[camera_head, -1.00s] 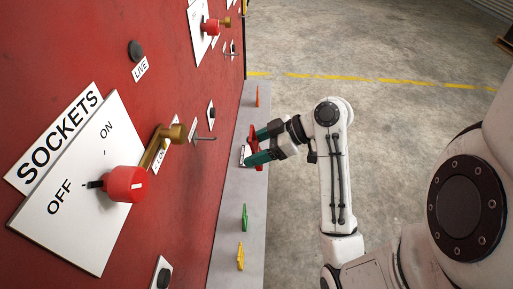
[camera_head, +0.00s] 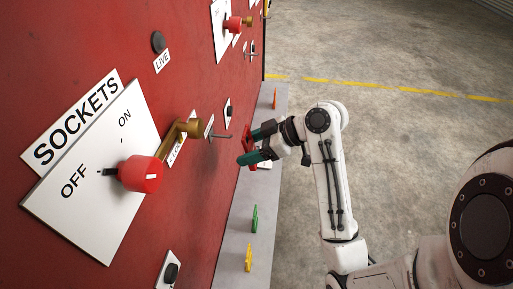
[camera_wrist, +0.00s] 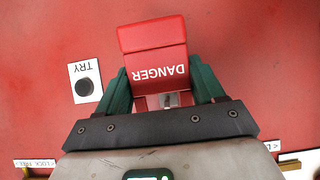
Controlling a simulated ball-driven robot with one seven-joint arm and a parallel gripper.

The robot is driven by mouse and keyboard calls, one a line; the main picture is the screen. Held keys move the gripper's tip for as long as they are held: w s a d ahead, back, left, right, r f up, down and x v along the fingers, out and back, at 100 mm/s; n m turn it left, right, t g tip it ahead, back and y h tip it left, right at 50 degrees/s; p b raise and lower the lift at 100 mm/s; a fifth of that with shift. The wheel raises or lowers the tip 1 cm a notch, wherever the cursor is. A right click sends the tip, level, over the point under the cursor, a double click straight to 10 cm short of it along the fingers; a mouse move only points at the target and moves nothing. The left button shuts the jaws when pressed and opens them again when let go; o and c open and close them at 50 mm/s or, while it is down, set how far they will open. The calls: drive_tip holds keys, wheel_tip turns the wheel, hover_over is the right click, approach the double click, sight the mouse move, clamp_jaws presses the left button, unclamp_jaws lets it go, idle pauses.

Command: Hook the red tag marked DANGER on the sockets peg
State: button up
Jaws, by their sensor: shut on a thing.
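My gripper (camera_head: 248,146), with green fingers, is shut on the red tag (camera_wrist: 152,46). In the wrist view the tag's word DANGER reads upside down. In the head view the tag (camera_head: 247,139) is a thin red strip between the fingers, close to the red panel. The sockets peg (camera_head: 219,136) is a thin grey rod sticking out of the panel, left of my gripper and a little apart from it in the picture. In the wrist view a small grey metal piece shows between the fingers below the tag; I cannot tell whether it is the peg.
The SOCKETS plate (camera_head: 95,185) carries a red knob (camera_head: 140,174), with a brass part (camera_head: 186,128) beside it. A grey ledge (camera_head: 238,230) below the panel holds green (camera_head: 254,219), yellow (camera_head: 248,257) and orange (camera_head: 275,98) tags. A TRY button (camera_wrist: 85,86) is left of the tag.

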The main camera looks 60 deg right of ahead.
drive_tip(key=shift+w+a+f+b, duration=0.15)
drive_tip(key=shift+w+a, duration=0.2)
drive_tip(key=shift+w, duration=0.55)
drive_tip(key=shift+w+a+f+b, duration=0.15)
drive_tip(key=shift+w+a, duration=0.15)
drive_tip(key=shift+w, duration=0.65)
drive_tip(key=shift+w+a+f, duration=0.15)
drive_tip(key=shift+w+a, duration=0.2)
drive_tip(key=shift+w, duration=0.55)
drive_tip(key=o, duration=1.1)
drive_tip(key=b+v, duration=0.1)
drive_tip(key=v, duration=0.9)
drive_tip(key=shift+s+r, duration=0.3)
